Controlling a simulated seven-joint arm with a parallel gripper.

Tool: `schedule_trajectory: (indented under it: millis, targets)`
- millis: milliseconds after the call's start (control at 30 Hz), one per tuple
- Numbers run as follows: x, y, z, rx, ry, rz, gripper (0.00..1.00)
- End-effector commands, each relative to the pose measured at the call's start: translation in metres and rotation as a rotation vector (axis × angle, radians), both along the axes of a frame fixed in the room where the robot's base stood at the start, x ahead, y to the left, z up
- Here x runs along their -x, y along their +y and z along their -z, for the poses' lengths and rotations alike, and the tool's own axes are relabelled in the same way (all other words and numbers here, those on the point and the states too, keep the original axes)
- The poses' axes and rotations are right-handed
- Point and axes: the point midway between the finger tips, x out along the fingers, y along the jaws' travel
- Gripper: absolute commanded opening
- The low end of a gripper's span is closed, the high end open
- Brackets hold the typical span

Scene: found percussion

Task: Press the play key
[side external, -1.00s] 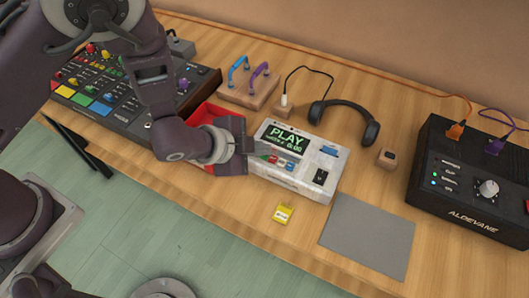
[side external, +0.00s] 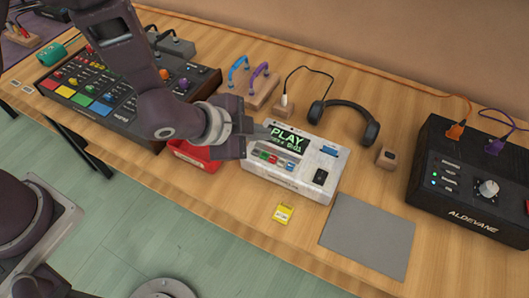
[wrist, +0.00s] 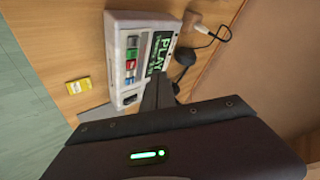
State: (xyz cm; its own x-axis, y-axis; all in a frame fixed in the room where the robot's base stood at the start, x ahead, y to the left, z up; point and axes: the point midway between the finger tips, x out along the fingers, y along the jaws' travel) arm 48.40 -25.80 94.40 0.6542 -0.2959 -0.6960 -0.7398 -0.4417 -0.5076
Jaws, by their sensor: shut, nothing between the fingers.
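The player (side external: 310,190) is a pale box on the table. Its screen (side external: 288,137) reads PLAY in green, with a counter that looks like 0:01. A row of small coloured keys (side external: 273,160) sits below the screen, including green and red ones; their labels are too small to read. The wrist view also shows the keys (wrist: 131,58) and the screen (wrist: 160,52). My gripper (side external: 264,130) is shut and empty, above the player's left end, and appears apart from the keys. In the wrist view its fingers (wrist: 157,90) cover part of the player's edge.
A red tray (side external: 195,153) lies left of the player, partly under my gripper. A yellow card (side external: 283,214) and a grey mat (side external: 368,236) lie in front. Headphones (side external: 368,122) and a wooden cable block (side external: 283,112) stand behind. A black amplifier (side external: 465,190) stands right.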

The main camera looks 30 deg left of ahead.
Motion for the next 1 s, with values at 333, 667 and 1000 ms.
schedule_trajectory:
  millis: [333, 667, 1000]
  targets:
    - [0.0, 0.0, -0.009, -0.001, 0.001, 0.0, 0.0]
    - [0.0, 0.001, 0.009, -0.003, 0.003, -0.002, 0.0]
    - [0.0, 0.001, 0.034, -0.001, 0.002, -0.001, 0.0]
